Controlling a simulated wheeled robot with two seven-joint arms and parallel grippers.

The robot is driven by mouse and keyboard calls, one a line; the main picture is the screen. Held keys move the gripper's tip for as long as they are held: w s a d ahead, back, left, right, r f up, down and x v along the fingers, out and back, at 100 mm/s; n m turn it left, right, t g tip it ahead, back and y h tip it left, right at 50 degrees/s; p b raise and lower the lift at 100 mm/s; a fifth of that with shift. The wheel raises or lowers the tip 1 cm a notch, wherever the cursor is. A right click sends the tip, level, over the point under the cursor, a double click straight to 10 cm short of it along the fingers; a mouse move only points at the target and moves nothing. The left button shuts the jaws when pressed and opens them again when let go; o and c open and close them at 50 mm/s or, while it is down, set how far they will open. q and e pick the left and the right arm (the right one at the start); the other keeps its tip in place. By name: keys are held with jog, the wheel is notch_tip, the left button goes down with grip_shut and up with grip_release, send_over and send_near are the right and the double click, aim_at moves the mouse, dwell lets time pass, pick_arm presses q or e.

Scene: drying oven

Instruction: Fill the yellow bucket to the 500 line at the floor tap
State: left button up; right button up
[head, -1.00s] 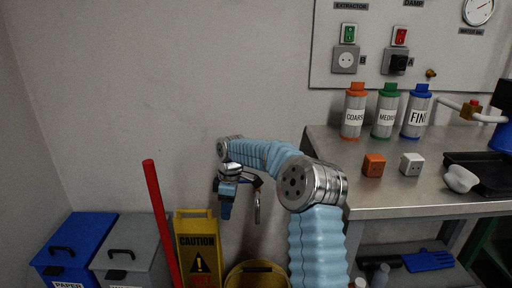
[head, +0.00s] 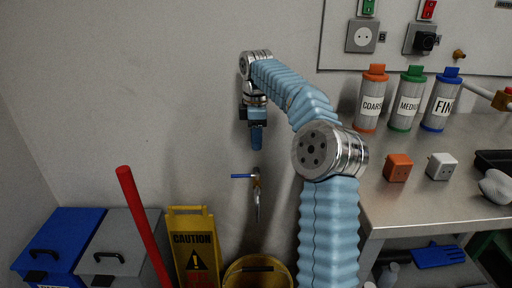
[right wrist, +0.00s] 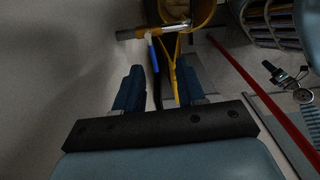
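The yellow bucket (head: 232,280) stands on the floor by the wall, cut off by the lower edge of the head view; its rim also shows at the top of the right wrist view (right wrist: 209,14). Its 500 line and any water inside cannot be made out. The floor tap (head: 257,188), with a metal spout and a blue lever (head: 241,176) pointing left, is on the wall above the bucket. My right gripper (head: 257,146) points down above the tap, apart from it. In the right wrist view its two fingers (right wrist: 158,90) are spread, with the blue lever (right wrist: 151,48) beyond them. My left gripper is out of view.
A yellow caution sign (head: 194,250) stands left of the bucket, with a red pole (head: 143,225) and grey (head: 122,245) and blue (head: 58,240) bins farther left. A metal bench (head: 400,208) with labelled canisters stands at the right, beside my right arm.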

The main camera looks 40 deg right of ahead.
jog(key=b, duration=0.2)
send_near(245, 176)
jog(key=s+f, duration=0.1)
jog(key=f, duration=0.1)
jog(key=s+d+f, duration=0.1)
jog(key=f, duration=0.1)
jog(key=s+f, duration=0.1)
jog(key=f, duration=0.1)
jog(key=shift+s+d+f, duration=0.3)
jog(key=shift+s+d, duration=0.05)
jog(key=shift+s, duration=0.05)
jog(key=shift+f, duration=0.45)
jog(key=shift+a+f, duration=0.1)
